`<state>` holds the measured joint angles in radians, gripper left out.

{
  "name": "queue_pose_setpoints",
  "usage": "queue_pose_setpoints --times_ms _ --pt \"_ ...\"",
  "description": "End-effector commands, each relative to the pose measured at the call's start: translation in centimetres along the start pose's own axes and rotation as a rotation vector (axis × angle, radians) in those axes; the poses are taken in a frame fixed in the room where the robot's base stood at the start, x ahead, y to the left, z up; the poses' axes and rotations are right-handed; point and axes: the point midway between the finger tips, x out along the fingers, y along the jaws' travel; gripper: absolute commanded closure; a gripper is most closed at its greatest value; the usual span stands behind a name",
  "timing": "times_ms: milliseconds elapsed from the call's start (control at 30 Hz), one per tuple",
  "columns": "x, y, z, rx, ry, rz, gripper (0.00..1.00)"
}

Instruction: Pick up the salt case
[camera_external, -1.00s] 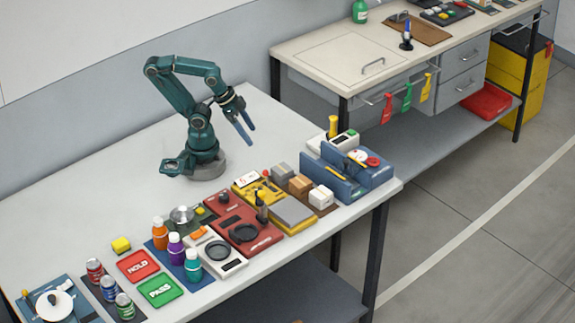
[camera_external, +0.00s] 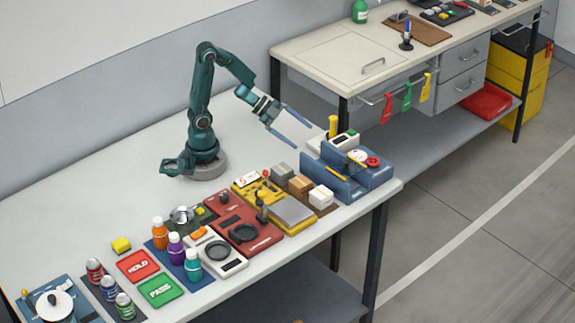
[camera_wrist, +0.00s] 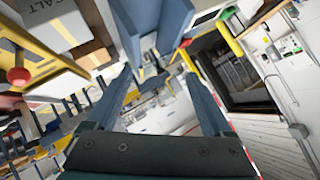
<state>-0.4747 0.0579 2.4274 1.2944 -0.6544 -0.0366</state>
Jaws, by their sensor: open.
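Three small boxes sit in a row on the brown mat: a grey box (camera_external: 281,171), a brown box (camera_external: 300,186) and a white box (camera_external: 321,197). In the wrist view, a grey box with a tape stripe (camera_wrist: 58,22) at the top left carries lettering partly readable as "ALT"; this looks like the salt case. A brown box (camera_wrist: 92,57) is beside it. My gripper (camera_external: 302,136) is open and empty, raised above the table behind the boxes. Its spread fingers also show in the wrist view (camera_wrist: 158,74), apart from the salt case.
A blue divided holder (camera_external: 347,183) stands right of the boxes, near the table edge. A yellow device (camera_external: 247,188) and a red device (camera_external: 232,222) lie left of them. A yellow-topped item (camera_external: 333,126) stands behind. The table's back left is clear.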

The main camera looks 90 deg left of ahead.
Motion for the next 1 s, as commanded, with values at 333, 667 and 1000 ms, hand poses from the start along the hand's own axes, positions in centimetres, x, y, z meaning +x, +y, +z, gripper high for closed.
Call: queue_pose_setpoints --times_ms 333,667,1000 --pt "-2.0 8.9 4.5 -0.272 0.224 0.388 0.14" --pt "-2.3 10.4 7.0 -0.466 0.210 0.393 0.14" --pt "0.0 11.1 6.3 -0.464 0.207 0.390 0.14"
